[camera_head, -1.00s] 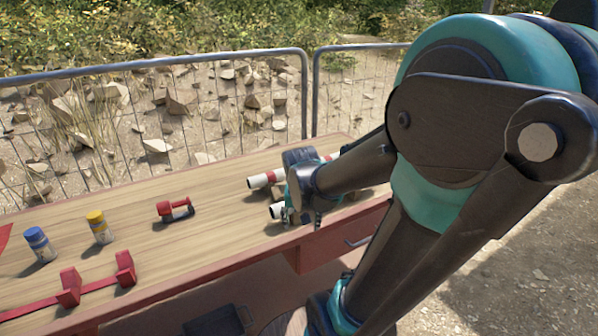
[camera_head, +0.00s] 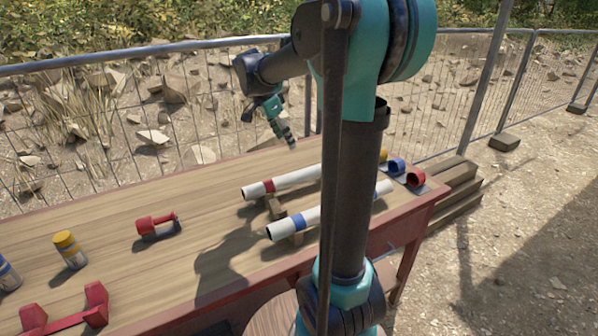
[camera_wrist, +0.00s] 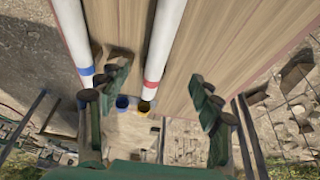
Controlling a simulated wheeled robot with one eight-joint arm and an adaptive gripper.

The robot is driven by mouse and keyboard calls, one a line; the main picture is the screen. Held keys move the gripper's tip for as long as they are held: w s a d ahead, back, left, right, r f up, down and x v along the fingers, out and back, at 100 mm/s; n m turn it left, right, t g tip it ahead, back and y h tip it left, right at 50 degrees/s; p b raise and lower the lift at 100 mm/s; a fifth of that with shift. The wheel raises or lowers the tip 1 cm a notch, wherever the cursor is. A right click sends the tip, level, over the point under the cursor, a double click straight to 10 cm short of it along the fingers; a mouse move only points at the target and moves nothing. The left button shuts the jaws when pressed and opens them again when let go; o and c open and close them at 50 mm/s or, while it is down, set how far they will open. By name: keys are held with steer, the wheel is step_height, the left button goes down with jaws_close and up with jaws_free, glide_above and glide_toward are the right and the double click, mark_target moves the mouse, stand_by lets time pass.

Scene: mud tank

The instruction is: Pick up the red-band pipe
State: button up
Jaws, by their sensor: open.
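The red-band pipe (camera_head: 297,178) is white with a red band near its left end. It lies on wooden supports on the table, behind the parallel blue-band pipe (camera_head: 308,219). My arm hides the right parts of both. My gripper (camera_head: 284,135) is raised above and behind the red-band pipe, apart from it. In the wrist view the open fingers (camera_wrist: 160,80) stand wide apart, with the red-band pipe (camera_wrist: 166,38) running between them in the picture. The blue-band pipe (camera_wrist: 72,28) is left of it, partly behind the left finger.
A red tool (camera_head: 157,225), a yellow-capped bottle (camera_head: 70,250) and a red rack (camera_head: 65,315) are on the table's left part. Blue (camera_head: 396,166) and red (camera_head: 415,180) rings lie at the right end. A wire fence (camera_head: 130,110) stands behind; planks (camera_head: 455,185) lie right.

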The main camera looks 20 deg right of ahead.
mark_target(301, 171)
steer(key=x, duration=1.7)
steer(key=shift+w, duration=0.2)
jaws_close()
